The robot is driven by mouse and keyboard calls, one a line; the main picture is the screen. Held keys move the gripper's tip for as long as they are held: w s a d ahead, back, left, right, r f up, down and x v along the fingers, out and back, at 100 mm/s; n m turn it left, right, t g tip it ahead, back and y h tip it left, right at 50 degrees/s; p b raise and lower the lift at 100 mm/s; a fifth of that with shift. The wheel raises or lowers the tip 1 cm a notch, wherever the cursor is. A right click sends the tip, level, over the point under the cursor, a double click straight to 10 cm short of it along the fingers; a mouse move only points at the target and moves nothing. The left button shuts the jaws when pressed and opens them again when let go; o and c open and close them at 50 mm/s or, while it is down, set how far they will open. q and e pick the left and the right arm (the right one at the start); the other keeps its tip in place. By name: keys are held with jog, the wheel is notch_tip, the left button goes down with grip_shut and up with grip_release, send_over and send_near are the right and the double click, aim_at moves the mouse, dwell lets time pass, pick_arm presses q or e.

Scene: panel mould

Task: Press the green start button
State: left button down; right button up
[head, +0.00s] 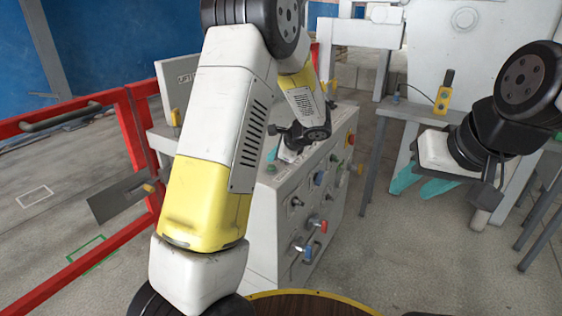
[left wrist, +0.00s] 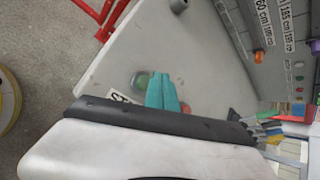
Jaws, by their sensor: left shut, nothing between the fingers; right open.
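The green start button (head: 271,169) is on the top of the grey-white control cabinet (head: 262,225), near its left edge. It also shows in the left wrist view (left wrist: 140,81), beside a partly hidden label starting "ST" (left wrist: 121,97). My left gripper (head: 274,153) is over the cabinet top, its teal fingers shut and empty. In the left wrist view its fingertips (left wrist: 161,78) appear just right of the green button; I cannot tell whether they touch anything. A dark red button (left wrist: 185,108) is right of the fingers. My right gripper (head: 421,184) is open, away to the right.
The cabinet front carries several knobs and levers, including a red lever (head: 318,225). A red barrier (head: 70,115) stands at the left. A yellow pendant (head: 444,93) hangs on the machine at the right. Floor between cabinet and right gripper looks clear.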

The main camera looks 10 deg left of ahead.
aim_at(273, 167)
pick_arm(q)
jog(key=shift+f, duration=0.15)
dwell(0.5)
jog(key=shift+f, duration=0.25)
jog(key=shift+f, duration=0.5)
dwell(0.6)
jog(key=shift+r, duration=0.9)
jog(key=shift+r, duration=2.55)
